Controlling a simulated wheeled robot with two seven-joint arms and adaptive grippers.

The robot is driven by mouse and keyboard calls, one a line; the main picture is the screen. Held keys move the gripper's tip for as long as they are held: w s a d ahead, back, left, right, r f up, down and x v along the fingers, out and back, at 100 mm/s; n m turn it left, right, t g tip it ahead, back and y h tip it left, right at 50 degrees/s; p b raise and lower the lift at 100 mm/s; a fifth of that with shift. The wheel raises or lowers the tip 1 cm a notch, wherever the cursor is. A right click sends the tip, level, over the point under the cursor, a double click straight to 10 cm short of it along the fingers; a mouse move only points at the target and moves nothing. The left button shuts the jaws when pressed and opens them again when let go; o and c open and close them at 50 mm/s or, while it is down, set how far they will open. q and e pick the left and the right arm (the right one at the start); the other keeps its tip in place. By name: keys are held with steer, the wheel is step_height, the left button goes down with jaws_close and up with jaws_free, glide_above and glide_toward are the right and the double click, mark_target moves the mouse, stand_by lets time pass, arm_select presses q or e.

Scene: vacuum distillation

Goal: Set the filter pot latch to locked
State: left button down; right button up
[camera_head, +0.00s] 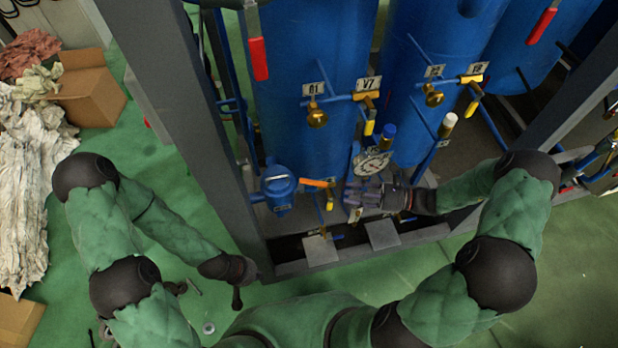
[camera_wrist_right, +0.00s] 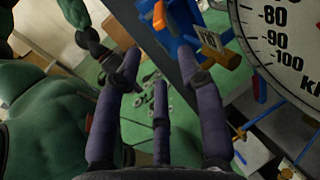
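A small blue pot with a round lid (camera_head: 278,186), which looks like the filter pot, stands at the lower left of the blue tanks. An orange handle (camera_head: 317,183) sticks out at its right. I cannot make out the latch or its position. In the right wrist view, a blue fitting with orange parts (camera_wrist_right: 185,42) is partly visible beyond the fingers. My right gripper (camera_head: 358,195) is to the right of the pot, below the gauge, its purple fingers (camera_wrist_right: 160,65) spread and empty. My left gripper (camera_head: 237,296) hangs low, left of the frame's base; its finger state is unclear.
A round gauge (camera_head: 373,162) is close to my right gripper and looms large in the wrist view (camera_wrist_right: 285,45). A grey frame post (camera_head: 190,110) stands left of the pot. Tagged brass valves (camera_head: 317,116) are above.

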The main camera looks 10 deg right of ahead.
mark_target(319, 183)
steer(key=b+x, duration=0.1)
steer(key=x, duration=0.2)
steer(key=r+b+x, duration=0.1)
steer(key=x, duration=0.6)
steer(key=shift+w+r+b, duration=0.2)
steer(key=shift+w+b, duration=0.2)
steer(key=shift+w, duration=0.1)
jaws_close()
